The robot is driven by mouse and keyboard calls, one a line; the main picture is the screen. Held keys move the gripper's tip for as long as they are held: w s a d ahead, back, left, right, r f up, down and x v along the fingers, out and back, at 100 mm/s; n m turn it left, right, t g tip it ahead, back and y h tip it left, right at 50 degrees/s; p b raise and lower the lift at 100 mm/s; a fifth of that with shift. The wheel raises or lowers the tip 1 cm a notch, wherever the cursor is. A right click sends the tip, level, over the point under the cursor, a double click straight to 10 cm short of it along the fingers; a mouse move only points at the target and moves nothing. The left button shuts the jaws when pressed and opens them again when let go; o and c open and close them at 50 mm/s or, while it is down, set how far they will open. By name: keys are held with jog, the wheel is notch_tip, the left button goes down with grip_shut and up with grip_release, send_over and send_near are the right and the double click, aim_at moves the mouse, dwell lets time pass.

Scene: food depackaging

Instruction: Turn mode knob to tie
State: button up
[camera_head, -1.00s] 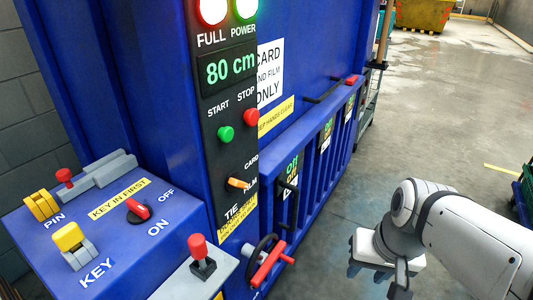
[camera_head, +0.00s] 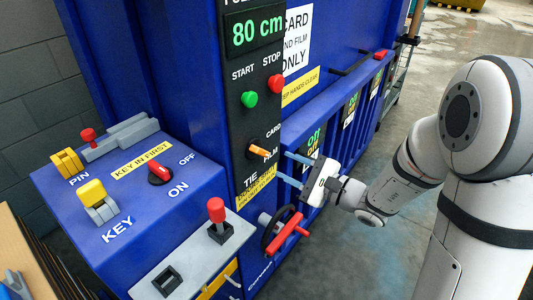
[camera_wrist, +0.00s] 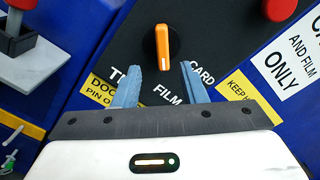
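The mode knob is a black dial with an orange pointer (camera_head: 257,151) on the machine's black panel. It also shows in the wrist view (camera_wrist: 162,45), where its white line points down toward the FILM label. The labels CARD (camera_head: 272,130), FILM (camera_head: 264,153) and TIE (camera_head: 251,181) surround it. My gripper (camera_head: 283,167) is open and empty, to the right of the knob in the head view. In the wrist view, its two blue-grey fingertips (camera_wrist: 161,66) lie left and right below the knob, apart from it.
A black handwheel with a red handle (camera_head: 285,232) and a red-topped lever (camera_head: 217,212) stand below. A red switch (camera_head: 159,172) is on the blue box at left.

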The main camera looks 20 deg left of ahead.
aim_at(264, 154)
jog(key=x, duration=0.4)
jog(key=p+x, duration=0.1)
jog(key=x, duration=0.3)
jog(key=shift+w+d, duration=0.15)
jog(key=shift+w, duration=0.05)
grip_shut()
